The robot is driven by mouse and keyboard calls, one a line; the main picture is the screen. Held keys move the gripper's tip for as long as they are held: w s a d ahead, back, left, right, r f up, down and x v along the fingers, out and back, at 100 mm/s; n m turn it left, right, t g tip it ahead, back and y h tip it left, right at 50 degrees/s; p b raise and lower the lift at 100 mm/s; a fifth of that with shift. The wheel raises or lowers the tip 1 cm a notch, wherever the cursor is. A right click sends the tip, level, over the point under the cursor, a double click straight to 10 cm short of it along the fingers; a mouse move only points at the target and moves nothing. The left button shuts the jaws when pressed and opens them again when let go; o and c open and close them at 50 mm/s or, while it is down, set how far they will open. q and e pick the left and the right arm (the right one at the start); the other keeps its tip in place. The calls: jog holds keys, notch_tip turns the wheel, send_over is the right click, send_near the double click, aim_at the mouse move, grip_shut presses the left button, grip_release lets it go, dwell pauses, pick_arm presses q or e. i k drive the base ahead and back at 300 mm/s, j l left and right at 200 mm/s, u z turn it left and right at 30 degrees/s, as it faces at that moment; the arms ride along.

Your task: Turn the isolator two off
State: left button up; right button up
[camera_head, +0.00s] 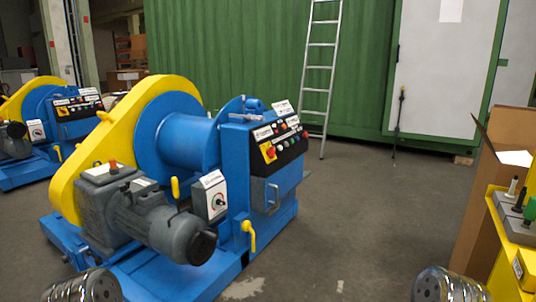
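A white isolator box (211,196) with a small dark rotary knob is on the near side of the large blue and yellow machine (180,140), right of its grey motor. A label plate tops it, too small to read. A similar white box (36,131) is on a second blue machine at the far left. I cannot tell from the labels which is isolator two, nor read the knob positions. Only shiny metal links of my two arms show at the bottom left and bottom right edges. Neither gripper is visible.
A control panel (278,142) with buttons and a red knob tops the near machine. Yellow handles (249,235) stick out near the isolator. A cardboard box (492,190) and yellow stand (508,272) are at right. The floor (370,220) between is clear. A ladder (319,75) leans behind.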

aim_at(270, 152)
jog(key=u, duration=0.4)
jog(key=i+l+u, duration=0.1)
jog(key=u, duration=0.3)
jog(key=l+u, duration=0.15)
jog(key=u, duration=0.25)
jog(key=i+l+u, duration=0.2)
jog(key=l+u, duration=0.2)
jog(key=l, duration=0.35)
jog(key=i+l+u, duration=0.1)
jog(key=l+u, duration=0.25)
jog(key=l, duration=0.4)
jog(key=l+u, duration=0.4)
jog(key=l, duration=0.35)
